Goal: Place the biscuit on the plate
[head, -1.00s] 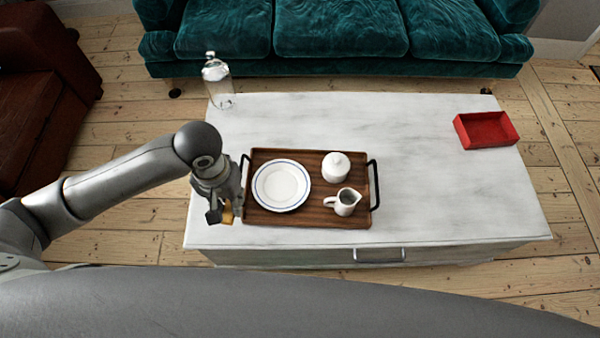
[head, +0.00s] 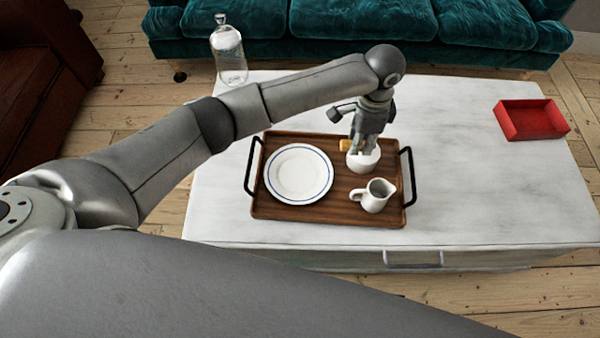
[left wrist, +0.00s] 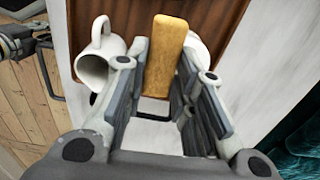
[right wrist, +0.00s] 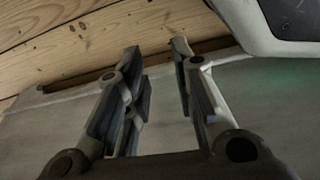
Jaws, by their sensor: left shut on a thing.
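The white plate with a blue rim line (head: 298,174) lies empty on the left part of the wooden tray (head: 330,212). The golden biscuit (head: 345,145) is held by my left gripper (head: 358,141), over the tray's right part, to the right of the plate. In the left wrist view the long biscuit (left wrist: 166,55) sits between the fingers of the left gripper (left wrist: 160,75). My right gripper (right wrist: 155,65) shows only in its own wrist view, with its fingers apart and nothing between them.
A white lidded pot (head: 363,161) stands below the left gripper, partly hidden by it. A white jug (head: 374,195) stands in front of it on the tray.

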